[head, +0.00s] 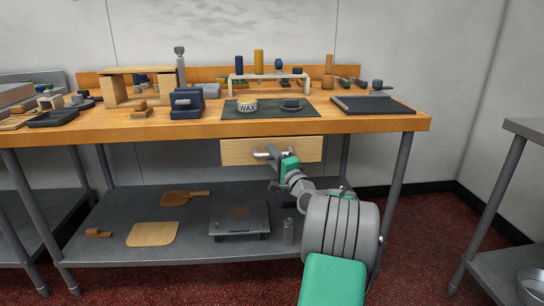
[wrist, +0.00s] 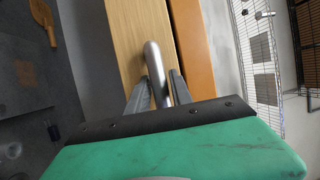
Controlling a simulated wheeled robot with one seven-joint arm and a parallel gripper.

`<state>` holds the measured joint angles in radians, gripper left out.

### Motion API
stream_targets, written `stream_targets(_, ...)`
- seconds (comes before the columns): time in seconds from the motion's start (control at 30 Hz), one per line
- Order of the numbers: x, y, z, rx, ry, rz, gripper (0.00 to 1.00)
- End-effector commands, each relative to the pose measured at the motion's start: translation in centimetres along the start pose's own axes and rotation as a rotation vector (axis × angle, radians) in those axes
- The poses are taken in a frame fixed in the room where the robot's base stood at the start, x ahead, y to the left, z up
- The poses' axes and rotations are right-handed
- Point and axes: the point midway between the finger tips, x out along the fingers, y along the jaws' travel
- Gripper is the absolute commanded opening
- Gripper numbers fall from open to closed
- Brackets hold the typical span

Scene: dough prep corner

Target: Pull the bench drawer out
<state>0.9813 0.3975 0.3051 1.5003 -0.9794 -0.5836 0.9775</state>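The bench drawer (head: 236,153) has a pale wooden front under the worktop's front edge. The drawer front also shows in the wrist view (wrist: 126,42). A silver bar handle (head: 261,154) is mounted on it. In the wrist view the handle (wrist: 154,62) runs between the fingers of my gripper (wrist: 160,84), one finger close on each side. My gripper (head: 276,168) looks shut on the handle, though the contact surfaces are hidden. The drawer looks closed or nearly so; its front sits close beneath the worktop edge.
The wooden worktop (head: 370,124) carries a dark mat (head: 235,115), a wax tin (head: 247,105) and a dark tray (head: 372,105). The lower shelf (head: 105,210) holds a scale (head: 240,224) and boards. Another table (head: 525,128) stands at right; red floor lies between.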

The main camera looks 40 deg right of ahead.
Motion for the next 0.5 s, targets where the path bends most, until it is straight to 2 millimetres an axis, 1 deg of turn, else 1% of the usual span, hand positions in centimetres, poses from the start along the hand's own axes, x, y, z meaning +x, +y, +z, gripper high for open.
stream_targets(0.03, -0.01, 0.01, 0.01, 0.000, 0.000, 0.000, 0.21)
stream_targets(0.3, -0.02, 0.01, 0.03, -0.001, 0.000, 0.000, 0.00)
stream_targets(0.5, -0.02, 0.01, 0.04, -0.001, -0.001, 0.000, 0.00)
